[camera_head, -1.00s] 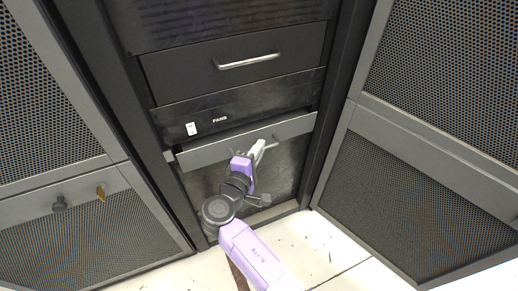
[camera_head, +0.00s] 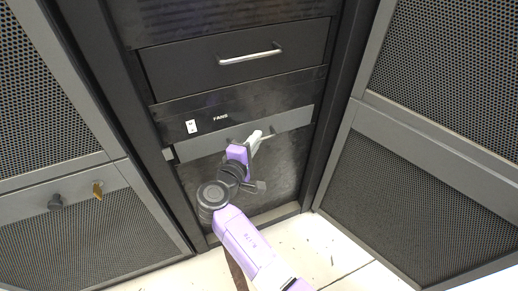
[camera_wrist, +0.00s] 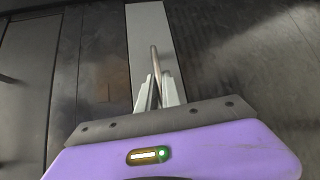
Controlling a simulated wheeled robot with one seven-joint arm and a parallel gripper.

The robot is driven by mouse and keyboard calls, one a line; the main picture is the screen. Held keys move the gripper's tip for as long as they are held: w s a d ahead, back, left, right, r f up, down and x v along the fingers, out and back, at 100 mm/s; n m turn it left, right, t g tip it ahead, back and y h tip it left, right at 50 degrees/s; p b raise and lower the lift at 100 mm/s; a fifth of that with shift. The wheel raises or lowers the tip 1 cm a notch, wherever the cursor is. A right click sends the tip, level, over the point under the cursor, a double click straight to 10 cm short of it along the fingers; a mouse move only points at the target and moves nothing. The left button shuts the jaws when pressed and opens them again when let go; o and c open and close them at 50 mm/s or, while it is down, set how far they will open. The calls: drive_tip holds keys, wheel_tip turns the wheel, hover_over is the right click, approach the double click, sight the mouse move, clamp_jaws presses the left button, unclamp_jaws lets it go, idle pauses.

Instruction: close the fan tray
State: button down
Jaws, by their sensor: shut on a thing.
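The fan tray's grey front (camera_head: 290,121) runs across the rack below a black panel marked FANS. The tray front also shows as a light strip in the wrist view (camera_wrist: 148,25). A slim metal handle (camera_wrist: 154,60) stands out from it. My gripper (camera_head: 257,136) is at the middle of the tray front. In the wrist view its two fingers (camera_wrist: 157,85) are close together on the handle. The arm hides part of the tray front's lower edge, and the tray's inside is not visible.
A black drawer with a bar handle (camera_head: 250,55) sits above the FANS panel (camera_head: 220,120). Pale floor (camera_head: 320,245) lies in front.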

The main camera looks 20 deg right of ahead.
drive_tip(key=c, duration=1.6)
unclamp_jaws()
drive_tip(key=shift+w+a, duration=0.1)
drive_tip(key=shift+w, duration=0.05)
drive_tip(key=shift+o, duration=0.4)
drive_tip(key=shift+r, duration=0.1)
drive_tip(key=f+p+v, duration=0.1)
drive_tip(key=v, duration=0.6)
drive_tip(key=shift+s+a+r+p, duration=0.2)
drive_tip(key=shift+s+r+p, duration=0.15)
